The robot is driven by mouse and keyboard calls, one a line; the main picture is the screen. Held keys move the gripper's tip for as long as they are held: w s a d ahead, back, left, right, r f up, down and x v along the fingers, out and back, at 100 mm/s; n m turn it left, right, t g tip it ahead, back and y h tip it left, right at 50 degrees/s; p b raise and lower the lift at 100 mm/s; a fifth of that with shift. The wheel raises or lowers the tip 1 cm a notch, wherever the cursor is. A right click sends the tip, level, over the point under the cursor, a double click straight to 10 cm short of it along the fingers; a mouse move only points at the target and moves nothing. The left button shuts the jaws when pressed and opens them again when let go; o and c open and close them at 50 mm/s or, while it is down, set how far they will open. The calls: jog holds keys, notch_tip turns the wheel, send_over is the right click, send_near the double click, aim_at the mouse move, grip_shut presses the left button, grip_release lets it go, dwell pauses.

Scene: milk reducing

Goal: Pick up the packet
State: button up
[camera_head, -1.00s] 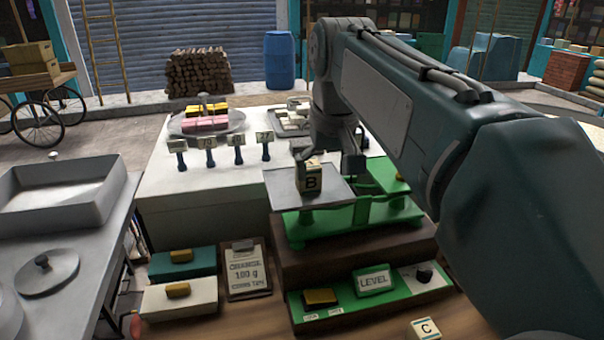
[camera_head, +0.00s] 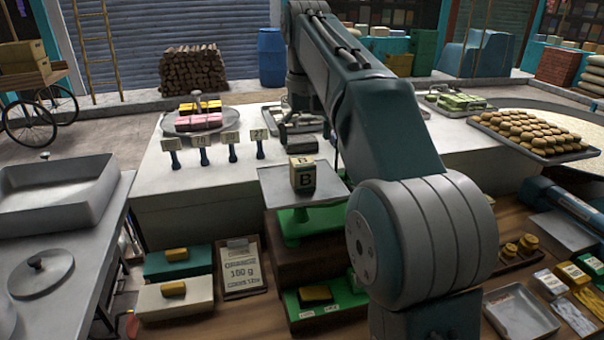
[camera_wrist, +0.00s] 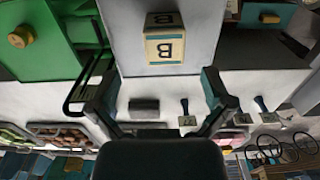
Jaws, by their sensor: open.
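A small cream packet marked B (camera_head: 302,175) stands upright on the grey square pan (camera_head: 272,192) of the green scale. In the wrist view the packet (camera_wrist: 165,42) appears upside down on the pan (camera_wrist: 203,65), just beyond the fingertips. My gripper (camera_wrist: 153,90) is open and empty, its two fingers wide apart. In the head view my gripper is behind and above the pan, partly hidden by my arm, and apart from the packet. My arm also hides the right side of the scale (camera_head: 297,227).
Several upright labelled tags (camera_head: 231,143) stand left of the pan, behind it. A round tray of pink and yellow blocks (camera_head: 198,120) sits at the back. More lettered packets (camera_head: 550,282) lie at the lower right, by a grey tray (camera_head: 520,312).

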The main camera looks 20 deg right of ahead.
aim_at(303, 161)
jog(key=f, duration=0.8)
jog(key=shift+w+a+f, duration=0.2)
jog(key=shift+a+f, duration=0.05)
jog(key=shift+a, duration=0.05)
jog(key=shift+c, duration=0.3)
jog(key=c, duration=1.3)
jog(key=shift+o, duration=0.2)
jog(key=shift+r, duration=0.3)
jog(key=r, duration=0.3)
jog(key=shift+s+r, duration=0.15)
jog(key=shift+s, duration=0.1)
jog(key=s+r, duration=0.9)
jog(key=s, duration=0.4)
jog(key=shift+s, duration=0.3)
